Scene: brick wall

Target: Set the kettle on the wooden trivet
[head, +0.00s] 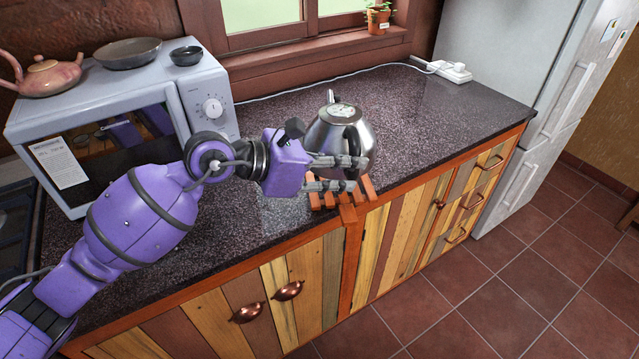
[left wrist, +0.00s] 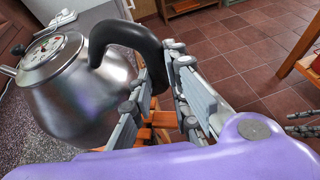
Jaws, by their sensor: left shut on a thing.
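The steel kettle (head: 328,138) with a black handle and a dial on its lid stands upright near the counter's front edge. My left gripper (head: 355,173) reaches in from the left and is shut on the kettle's black handle, which also shows between the fingers in the left wrist view (left wrist: 128,33). The wooden trivet (head: 369,188), with orange-brown slats, is at the counter edge, under or just in front of the kettle. The fingers and kettle hide much of it. I cannot tell whether the kettle's base touches it. Grey finger-like parts, possibly my right gripper (left wrist: 304,129), show at the left wrist view's right edge.
A microwave (head: 205,95) stands at the left with a teapot (head: 45,77), a shallow pan (head: 128,53) and a small dark bowl (head: 186,56) on top. A power strip (head: 449,71) lies at the back. The counter right of the kettle is clear.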

